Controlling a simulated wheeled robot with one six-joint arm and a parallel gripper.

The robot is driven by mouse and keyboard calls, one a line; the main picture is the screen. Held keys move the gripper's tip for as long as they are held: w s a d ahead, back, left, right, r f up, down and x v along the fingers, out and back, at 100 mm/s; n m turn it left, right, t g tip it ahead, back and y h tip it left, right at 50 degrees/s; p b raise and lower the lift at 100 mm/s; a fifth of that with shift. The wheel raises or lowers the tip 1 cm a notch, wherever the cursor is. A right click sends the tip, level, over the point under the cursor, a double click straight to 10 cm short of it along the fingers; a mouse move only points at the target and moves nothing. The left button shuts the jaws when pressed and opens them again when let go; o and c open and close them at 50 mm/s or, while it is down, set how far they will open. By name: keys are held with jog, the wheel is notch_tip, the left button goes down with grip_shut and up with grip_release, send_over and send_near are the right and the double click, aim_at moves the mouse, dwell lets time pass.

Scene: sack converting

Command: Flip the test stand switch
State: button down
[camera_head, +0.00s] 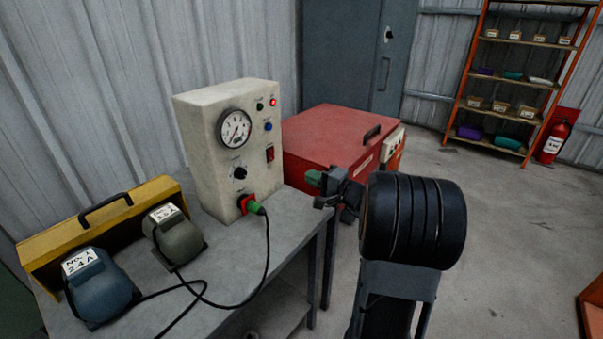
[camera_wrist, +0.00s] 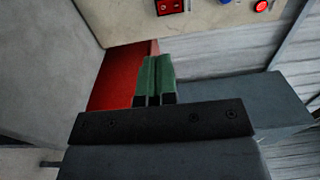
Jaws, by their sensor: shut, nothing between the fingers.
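The test stand (camera_head: 205,124) is a cream box with a round gauge, standing upright on the grey bench. Its red rocker switch (camera_head: 270,154) sits on the right of the front panel, below a blue button. In the wrist view the red switch (camera_wrist: 170,6) shows at the top edge, beyond the fingertips. My gripper (camera_head: 313,178) is to the right of the panel, apart from it. Its green fingers (camera_wrist: 154,82) are shut together with nothing between them. Whether the switch is on or off is too small to tell.
A green plug with a black cable (camera_head: 254,208) is in the panel's lower socket. Two motors, one blue (camera_head: 97,287) and one grey-green (camera_head: 173,237), sit on the bench (camera_head: 225,285) by a yellow case (camera_head: 100,222). A red cabinet (camera_head: 325,137) stands behind my gripper.

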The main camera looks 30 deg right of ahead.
jog(key=shift+s+d, duration=0.2)
jog(key=shift+s, duration=0.35)
jog(key=s+a+f+g, duration=0.1)
jog(key=f, duration=0.1)
jog(key=s+a+f+g, duration=0.1)
jog(key=f, duration=0.1)
jog(key=a+f+g, duration=0.1)
jog(key=f+g, duration=0.1)
jog(key=shift+s+m+y, duration=0.3)
jog(key=shift+s, duration=0.1)
jog(key=s+a+n+g+h+p, duration=0.2)
jog(key=s+a+n+g+p, duration=0.25)
jog(key=s+a+g, duration=0.35)
jog(key=s+a+r+n+h+p, duration=0.3)
jog(key=s+r+n+p, duration=0.1)
jog(key=r, duration=0.3)
jog(key=s+a+r+n+h+p, duration=0.3)
jog(key=s+r+n+p, duration=0.1)
jog(key=r+p, duration=0.3)
jog(key=shift+a+r+n+g, duration=0.4)
jog(key=shift+r+n, duration=0.1)
jog(key=shift+n, duration=0.15)
jog(key=shift+s, duration=0.1)
